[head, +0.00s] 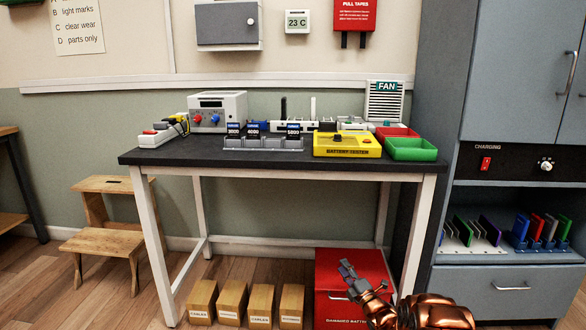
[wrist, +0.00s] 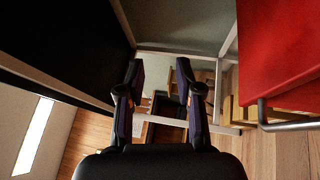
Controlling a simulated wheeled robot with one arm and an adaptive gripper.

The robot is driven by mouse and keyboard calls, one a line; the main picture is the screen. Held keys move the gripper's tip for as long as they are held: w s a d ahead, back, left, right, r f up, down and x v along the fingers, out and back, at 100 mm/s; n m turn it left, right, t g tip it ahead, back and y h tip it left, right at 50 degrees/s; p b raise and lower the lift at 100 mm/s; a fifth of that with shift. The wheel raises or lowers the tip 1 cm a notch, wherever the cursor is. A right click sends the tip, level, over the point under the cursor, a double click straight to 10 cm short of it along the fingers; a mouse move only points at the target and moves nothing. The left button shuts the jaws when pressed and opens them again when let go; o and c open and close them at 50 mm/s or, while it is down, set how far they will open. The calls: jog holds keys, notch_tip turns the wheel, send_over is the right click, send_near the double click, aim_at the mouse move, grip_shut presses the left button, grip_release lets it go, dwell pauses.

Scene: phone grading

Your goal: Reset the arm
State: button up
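My arm comes in at the lower right of the head view, copper-coloured, low in front of the table. My gripper (head: 347,268) is at its end, over the front of a red box (head: 373,268) labelled for damaged batteries. In the wrist view my gripper (wrist: 159,72) has its two dark fingers apart, with nothing held between them. The red box also fills the upper right of the wrist view (wrist: 275,45), apart from the fingers. Its metal handle (wrist: 285,124) lies to their right.
A dark-topped table (head: 290,161) carries a yellow battery tester (head: 345,151), a green tray (head: 411,153) and several devices. Wooden boxes (head: 232,300) stand under it, left of the red box. A grey cabinet (head: 520,95) stands right. A wooden step stool (head: 100,247) stands left.

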jog(key=d+r+m+g+h+p, duration=0.25)
jog(key=r+p, duration=0.25)
jog(key=r, duration=0.4)
jog(key=d+r+m+g+h+p, duration=0.1)
jog(key=d+r+m+h+p, duration=0.3)
jog(key=r, duration=0.5)
jog(key=s+d+r+m+g+h+p, duration=0.25)
jog(key=s+r+m+g+p, duration=0.3)
jog(key=s+r+p, duration=0.75)
jog(key=s+a+r+m+g+p, duration=0.3)
jog(key=s+r+p, duration=0.3)
jog(key=s, duration=1.1)
jog(key=s+a+r+m+g+p, duration=0.3)
jog(key=s+r, duration=1)
jog(key=s, duration=0.5)
jog(key=s+a+r+m+g+p, duration=0.3)
jog(key=s+r+m+g+p, duration=0.2)
jog(key=s, duration=1.3)
notch_tip(320, 180, up, 4)
jog(key=p, duration=0.3)
jog(key=shift+s+r+m+p, duration=0.2)
jog(key=shift+m+p, duration=0.1)
jog(key=shift+p, duration=0.05)
jog(key=shift+a, duration=0.1)
jog(key=shift+c, duration=0.4)
